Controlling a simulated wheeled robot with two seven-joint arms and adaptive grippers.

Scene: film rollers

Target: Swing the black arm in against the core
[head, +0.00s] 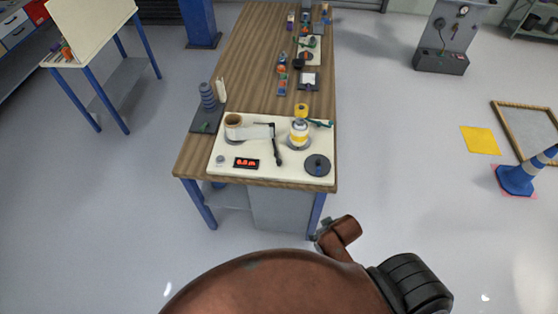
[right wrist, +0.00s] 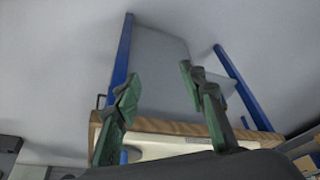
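In the head view, the black arm (head: 276,146) lies on a cream board (head: 215,172) near the front of the table. It stands apart from a white-and-yellow upright spool (head: 299,131) to its right. A roll with a brown core (head: 233,120) stands to its left, and a pale strip (head: 258,131) stretches from that roll toward the black arm. I cannot tell which of the two is the core meant. My right gripper (right wrist: 159,78) is open and empty in the right wrist view, near the table's underside and front edge. My left gripper is not in view.
A red-lit display (head: 246,163), a knob (head: 220,158) and a dark disc (head: 318,164) sit on the board. Small items line the wooden table (head: 255,70) farther back. Grey floor surrounds the table.

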